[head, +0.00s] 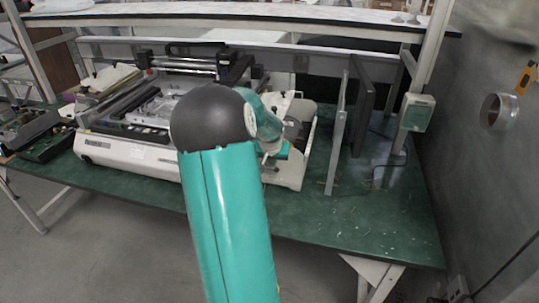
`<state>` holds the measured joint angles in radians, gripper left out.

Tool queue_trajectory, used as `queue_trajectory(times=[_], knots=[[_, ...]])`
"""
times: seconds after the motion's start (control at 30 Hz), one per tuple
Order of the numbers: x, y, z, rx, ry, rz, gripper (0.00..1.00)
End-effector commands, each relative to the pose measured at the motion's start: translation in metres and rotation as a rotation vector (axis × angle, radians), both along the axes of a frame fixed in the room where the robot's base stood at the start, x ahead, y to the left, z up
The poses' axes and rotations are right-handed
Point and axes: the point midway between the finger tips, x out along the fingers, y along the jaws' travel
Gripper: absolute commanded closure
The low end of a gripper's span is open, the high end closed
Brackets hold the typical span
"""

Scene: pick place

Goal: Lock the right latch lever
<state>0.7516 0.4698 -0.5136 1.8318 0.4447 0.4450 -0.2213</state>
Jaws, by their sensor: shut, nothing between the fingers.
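A white and grey bench machine (130,155) with black rails stands on the green table. Its right end (291,175) shows just past my arm, with small light-coloured parts on top. I cannot make out for sure which of these is the right latch lever, or its position. My teal arm with its dark round joint covers the middle of the machine. My gripper (268,160) is small and partly hidden behind the arm, at the machine's right part. It appears shut and empty. I cannot tell whether it touches the machine.
Upright grey panels (338,135) stand right of the machine. The green table (390,215) is mostly clear at the front right. A circuit board (40,140) lies at the left. A shelf (230,20) runs above the back. A pale green box (417,112) is on the right post.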

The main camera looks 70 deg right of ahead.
Motion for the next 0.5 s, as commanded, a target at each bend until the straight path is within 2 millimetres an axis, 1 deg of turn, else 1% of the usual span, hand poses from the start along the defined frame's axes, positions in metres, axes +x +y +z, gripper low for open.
queue_trajectory(times=[0.2, 0.5], knots=[[-0.007, -0.001, -0.016, 0.001, 0.0, -0.003, 1.0], [-0.009, -0.001, -0.026, 0.001, 0.002, -0.001, 1.0]])
